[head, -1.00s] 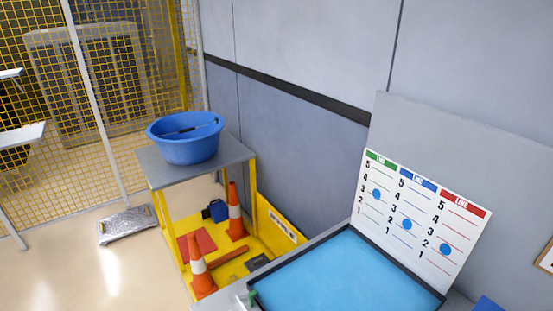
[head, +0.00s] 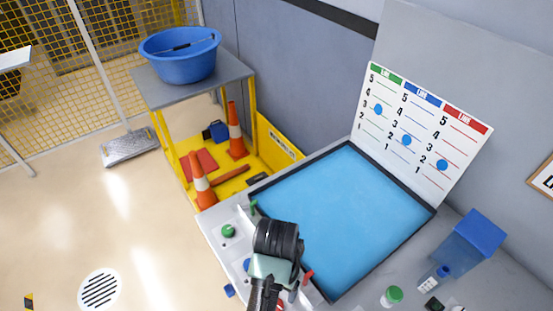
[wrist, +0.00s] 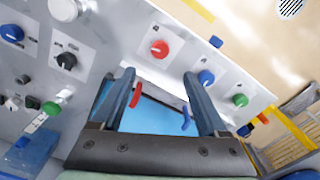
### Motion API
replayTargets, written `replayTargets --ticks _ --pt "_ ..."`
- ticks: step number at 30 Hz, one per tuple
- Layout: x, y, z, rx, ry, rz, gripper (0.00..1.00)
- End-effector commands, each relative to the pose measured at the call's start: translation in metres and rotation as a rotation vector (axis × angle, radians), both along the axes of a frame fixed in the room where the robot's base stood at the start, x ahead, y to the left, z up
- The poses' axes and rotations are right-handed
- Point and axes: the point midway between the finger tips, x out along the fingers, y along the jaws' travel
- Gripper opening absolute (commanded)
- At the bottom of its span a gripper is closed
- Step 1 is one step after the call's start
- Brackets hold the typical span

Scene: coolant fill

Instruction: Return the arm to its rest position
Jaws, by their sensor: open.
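My gripper (wrist: 158,76) shows in the wrist view. Its two dark fingers are apart, with nothing held between them. It is over the front edge of the bench, near a panel with a red knob (wrist: 159,49), a blue knob (wrist: 206,77) and a green knob (wrist: 240,100). A red lever (wrist: 136,93) and a blue lever (wrist: 186,118) show beyond the fingers; I cannot tell any contact. In the head view my arm rises from the bottom edge and covers part of the panel. The fingers cannot be made out there.
A board (head: 420,130) with blue markers stands behind. A yellow-legged cart with a blue tub (head: 181,58) stands left.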

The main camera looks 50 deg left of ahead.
Motion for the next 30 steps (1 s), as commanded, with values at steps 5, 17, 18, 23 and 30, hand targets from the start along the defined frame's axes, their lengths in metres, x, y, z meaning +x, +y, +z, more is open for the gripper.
replayTargets --ticks 5,17,18,23,30 --pt "0.000 0.000 0.006 0.000 -0.001 0.000 0.77" --pt "0.000 0.000 0.006 0.000 0.000 0.000 0.77" --pt "0.000 0.000 0.006 0.000 0.000 0.000 0.77" --pt "0.004 0.001 0.007 0.009 -0.012 -0.003 0.77" --pt "0.110 0.009 0.081 0.225 -0.381 -0.068 0.77"
